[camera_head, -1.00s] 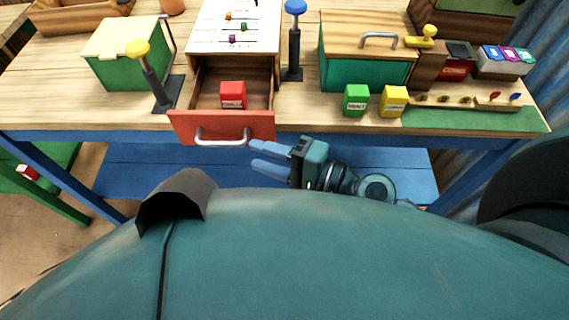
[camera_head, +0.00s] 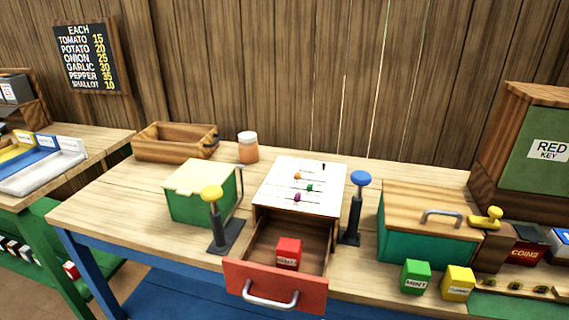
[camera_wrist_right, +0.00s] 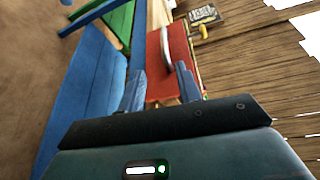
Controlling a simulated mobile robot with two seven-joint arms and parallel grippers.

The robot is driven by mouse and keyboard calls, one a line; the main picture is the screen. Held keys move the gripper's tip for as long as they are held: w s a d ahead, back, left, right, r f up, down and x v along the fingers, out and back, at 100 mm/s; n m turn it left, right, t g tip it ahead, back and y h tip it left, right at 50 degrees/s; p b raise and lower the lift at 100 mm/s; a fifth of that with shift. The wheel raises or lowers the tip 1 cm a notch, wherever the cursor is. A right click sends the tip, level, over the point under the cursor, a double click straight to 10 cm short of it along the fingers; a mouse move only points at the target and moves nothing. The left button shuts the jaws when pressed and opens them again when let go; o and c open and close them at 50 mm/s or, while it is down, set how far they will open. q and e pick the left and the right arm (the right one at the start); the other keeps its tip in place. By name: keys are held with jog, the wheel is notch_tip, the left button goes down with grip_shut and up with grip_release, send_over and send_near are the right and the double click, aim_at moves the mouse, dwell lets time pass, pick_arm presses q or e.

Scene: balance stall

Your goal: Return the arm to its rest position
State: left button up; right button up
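My right gripper (camera_wrist_right: 160,80) shows in the right wrist view with its two fingers apart and nothing between them. Beyond the fingers is the red front of the drawer (camera_wrist_right: 178,48), with a gap that I cannot judge exactly. In the head view neither of my arms shows. The drawer (camera_head: 274,287) is pulled open there, its metal handle (camera_head: 270,299) facing me. A red box (camera_head: 289,253) stands inside the drawer. My left gripper is in neither view.
A green box (camera_head: 202,195), a yellow-knobbed post (camera_head: 214,215) and a blue-knobbed post (camera_head: 355,210) flank the drawer unit. A lidded teal chest (camera_head: 425,225), a green block (camera_head: 416,277) and a yellow block (camera_head: 458,283) stand to the right. The open drawer juts past the table edge.

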pick_arm(q)
jog(key=p, duration=0.2)
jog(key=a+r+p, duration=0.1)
jog(key=p, duration=0.1)
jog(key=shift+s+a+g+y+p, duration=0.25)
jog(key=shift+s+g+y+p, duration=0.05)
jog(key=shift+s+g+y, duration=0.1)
pick_arm(e)
jog(key=s+d+f+n+h, duration=0.1)
jog(key=d+f+n+h, duration=0.1)
jog(key=f+n+h, duration=0.2)
jog(key=s+d+f+n+h, duration=0.1)
jog(key=d+f+n+h, duration=0.2)
jog(key=f+n+h, duration=0.2)
notch_tip(320, 180, down, 3)
jog(key=n, duration=0.3)
jog(key=shift+s+f+n, duration=0.2)
jog(key=shift+s+n, duration=0.15)
jog(key=shift+n, duration=0.05)
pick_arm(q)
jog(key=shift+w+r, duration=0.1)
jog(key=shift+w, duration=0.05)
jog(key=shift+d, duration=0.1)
